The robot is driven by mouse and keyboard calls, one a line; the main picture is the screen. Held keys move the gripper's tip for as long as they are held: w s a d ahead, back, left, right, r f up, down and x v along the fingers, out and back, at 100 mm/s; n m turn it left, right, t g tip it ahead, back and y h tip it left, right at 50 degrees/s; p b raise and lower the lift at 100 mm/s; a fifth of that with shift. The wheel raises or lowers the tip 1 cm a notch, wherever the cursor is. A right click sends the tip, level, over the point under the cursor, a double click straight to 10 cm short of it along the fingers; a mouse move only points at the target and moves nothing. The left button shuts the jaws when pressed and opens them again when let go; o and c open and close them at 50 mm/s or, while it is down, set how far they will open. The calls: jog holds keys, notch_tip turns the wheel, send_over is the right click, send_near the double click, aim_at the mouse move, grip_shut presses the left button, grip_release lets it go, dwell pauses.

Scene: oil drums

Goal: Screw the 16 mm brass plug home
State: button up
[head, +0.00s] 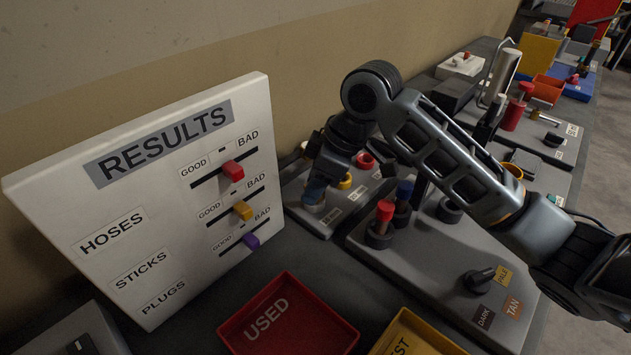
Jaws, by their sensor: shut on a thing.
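My gripper (316,185) points down over the near left part of a grey plug board (322,224), behind the results panel's right edge. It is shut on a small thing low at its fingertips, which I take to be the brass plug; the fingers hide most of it. A pale ring shows at the board just under the fingertips. I cannot tell how deep the plug sits or whether it is straight. Labels that I cannot read lie on the board, beside a yellow ring (345,181) and a red ring (365,161).
A white results panel (130,215) with red, yellow and purple sliders stands close at left. A red USED tray (287,318) and a yellow tray (405,328) lie in front. A grey board with red-topped and blue-topped sticks and a dark knob (479,280) stands under my arm.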

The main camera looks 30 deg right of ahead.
jog(key=shift+f, duration=0.1)
dwell(0.3)
jog(key=shift+a+r+m+t+p, duration=0.1)
jog(key=shift+r+m+t+p, duration=0.15)
jog(key=shift+m+p, duration=0.55)
jog(key=m+h+p, duration=0.1)
jog(key=m, duration=0.1)
jog(key=shift+m+t, duration=0.25)
jog(key=shift+m, duration=0.15)
jog(key=shift+f+m+h+p, duration=0.25)
jog(key=shift+m+h+p, duration=0.25)
jog(key=shift+m, duration=0.5)
jog(key=shift+a+r+m+h+p, duration=0.15)
jog(key=shift+r+m+h+p, duration=0.15)
jog(key=shift+m+p, duration=0.7)
jog(key=m+h+p, duration=0.1)
jog(key=m+p, duration=0.1)
jog(key=shift+p, duration=0.4)
jog(key=shift+d+f+m+h+p, duration=0.1)
jog(key=shift+f+m+h+p, duration=0.1)
jog(key=shift+m, duration=0.35)
jog(key=shift+d+f+m+h+p, duration=0.1)
jog(key=shift+m+h, duration=0.1)
jog(key=shift+m, duration=0.35)
